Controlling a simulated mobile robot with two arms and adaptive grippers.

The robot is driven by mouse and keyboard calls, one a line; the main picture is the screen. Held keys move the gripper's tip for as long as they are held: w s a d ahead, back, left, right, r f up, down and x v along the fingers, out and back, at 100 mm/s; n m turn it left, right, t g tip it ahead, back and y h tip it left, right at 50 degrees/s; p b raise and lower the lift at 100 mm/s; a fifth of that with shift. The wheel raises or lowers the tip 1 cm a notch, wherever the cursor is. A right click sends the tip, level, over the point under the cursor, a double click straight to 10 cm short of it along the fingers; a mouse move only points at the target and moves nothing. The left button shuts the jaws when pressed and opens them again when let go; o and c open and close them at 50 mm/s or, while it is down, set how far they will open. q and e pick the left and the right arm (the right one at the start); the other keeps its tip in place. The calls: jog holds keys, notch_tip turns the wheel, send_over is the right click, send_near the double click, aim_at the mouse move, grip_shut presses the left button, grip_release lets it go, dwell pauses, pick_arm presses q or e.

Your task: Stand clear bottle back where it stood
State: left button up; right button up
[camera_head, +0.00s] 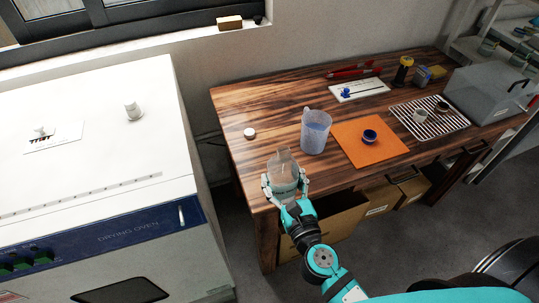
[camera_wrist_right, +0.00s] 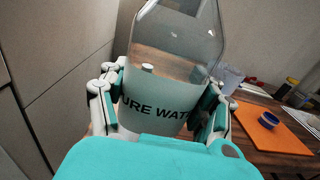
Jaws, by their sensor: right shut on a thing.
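The clear bottle (camera_head: 284,165), open at the top, is at the front left corner of the wooden table (camera_head: 255,105). My right gripper (camera_head: 286,187) is shut around its lower body. In the right wrist view the bottle (camera_wrist_right: 172,62) looks roughly upright and bears dark "URE WAT" lettering, between the two fingers of the gripper (camera_wrist_right: 160,115). I cannot tell whether its base touches the table. A small white cap (camera_head: 249,133) lies on the table behind and left of the bottle. My left gripper is not in view.
A translucent beaker (camera_head: 315,132) stands close right of the bottle. The drying oven (camera_head: 100,150) stands left, across a gap. The table's left back is mostly clear.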

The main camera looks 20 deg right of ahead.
jog(key=w+f, duration=0.1)
jog(key=w, duration=0.3)
jog(key=w+f+b, duration=0.1)
jog(key=w+f, duration=0.1)
jog(key=w, duration=0.3)
jog(key=w+d+f+b, duration=0.1)
jog(key=w, duration=0.3)
jog(key=shift+w+f, duration=0.3)
jog(key=shift+w, duration=0.05)
jog(key=shift+f, duration=0.2)
jog(key=shift+r, duration=0.15)
jog(key=shift+f+b, duration=0.2)
jog(key=shift+b, duration=0.1)
jog(key=o, duration=1.5)
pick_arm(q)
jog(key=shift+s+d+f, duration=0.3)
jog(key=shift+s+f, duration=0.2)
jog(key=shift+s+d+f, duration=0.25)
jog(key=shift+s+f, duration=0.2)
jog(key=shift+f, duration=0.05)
pick_arm(e)
jog(key=shift+r, duration=0.1)
